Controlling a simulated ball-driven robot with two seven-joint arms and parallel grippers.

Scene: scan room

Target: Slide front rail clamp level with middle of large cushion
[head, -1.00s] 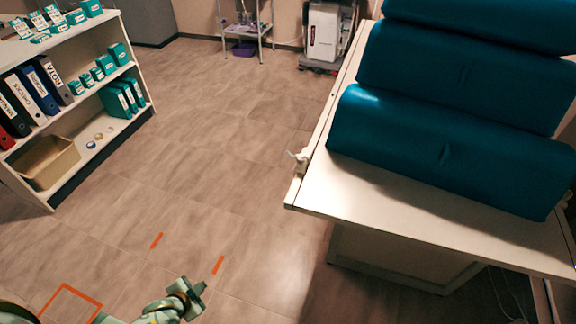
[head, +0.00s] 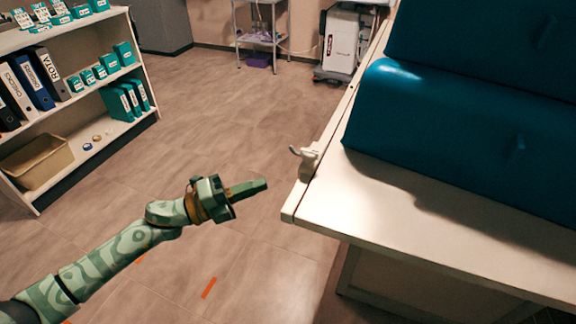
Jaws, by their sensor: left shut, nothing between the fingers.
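The rail clamp (head: 307,161) is a small pale fitting with a lever, on the left edge rail of the white table (head: 420,220), near its front corner. The large teal cushion (head: 430,135) lies on the table to the right of the clamp, and its near end is about level with the clamp. My left gripper (head: 258,187) is shut and empty, over the floor just left of the clamp and apart from it. My right gripper is not in view.
Another teal cushion (head: 480,40) lies behind the first. A shelf unit (head: 90,150) with binders and boxes stands at left. A wire trolley (head: 262,25) and a white machine (head: 340,42) stand at the back. The floor between is clear.

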